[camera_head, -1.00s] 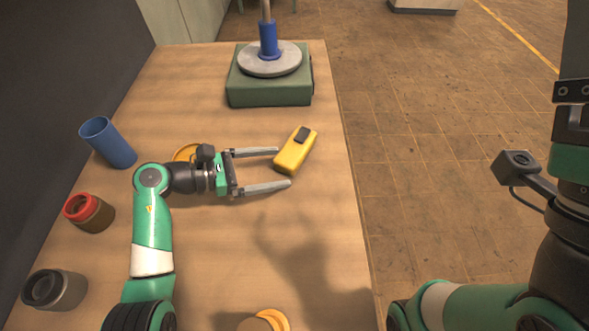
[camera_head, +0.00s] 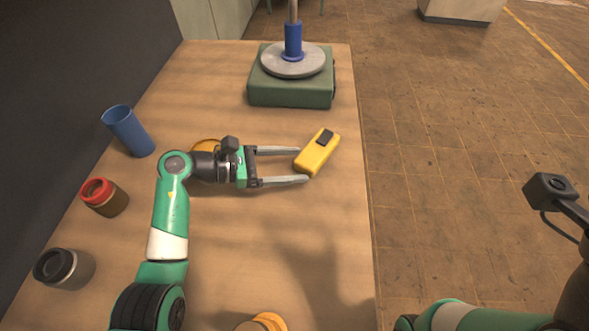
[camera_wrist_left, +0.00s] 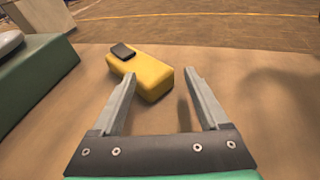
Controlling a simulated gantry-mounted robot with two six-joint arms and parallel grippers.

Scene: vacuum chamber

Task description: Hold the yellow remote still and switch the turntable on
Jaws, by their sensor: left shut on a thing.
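The yellow remote (camera_head: 316,154), with a dark button or pad on top, lies on the table near its right edge. It also shows in the left wrist view (camera_wrist_left: 150,73). My left gripper (camera_head: 303,164) has its two grey fingers at the near end of the remote, one on each side, and is shut on it. The fingers also show in the left wrist view (camera_wrist_left: 160,76). The turntable, a grey disc (camera_head: 280,67) on a green base (camera_head: 290,94), stands at the far end with a blue cylinder (camera_head: 293,40) on it. My right gripper is out of view.
A blue cup (camera_head: 127,130), a red-lidded jar (camera_head: 105,198) and a dark-lidded jar (camera_head: 65,268) stand along the left side. An orange-lidded thing (camera_head: 265,322) is at the front edge. Another orange thing (camera_head: 207,145) is partly behind my left wrist.

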